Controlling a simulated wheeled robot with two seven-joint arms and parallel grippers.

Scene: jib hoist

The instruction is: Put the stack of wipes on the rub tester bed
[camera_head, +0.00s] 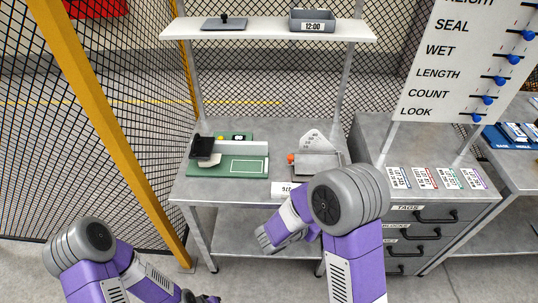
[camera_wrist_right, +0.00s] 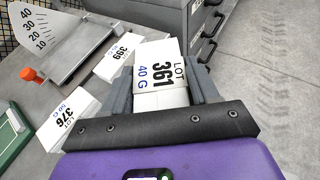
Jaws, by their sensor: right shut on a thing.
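My right gripper (camera_wrist_right: 162,80) is shut on a white stack of wipes (camera_wrist_right: 158,68) labelled LOT 361, 40 G, near the bench's front right. The green board (camera_head: 230,171) with a white outlined rectangle, apparently the rub tester bed, lies at the left of the bench, apart from the held stack. A black block (camera_head: 202,147) and a pale pad (camera_head: 209,161) stand at its left end. My left gripper (camera_head: 200,298) is low at the bottom edge, too cut off to judge.
Other white stacks, LOT 376 (camera_wrist_right: 68,117) and 399 (camera_wrist_right: 118,56), lie on the bench (camera_head: 183,185). A grey plate device with an orange knob (camera_head: 291,158) and a graduated fan scale (camera_head: 313,140) is at right. A shelf (camera_head: 265,30) hangs above; drawers (camera_head: 420,230) stand right.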

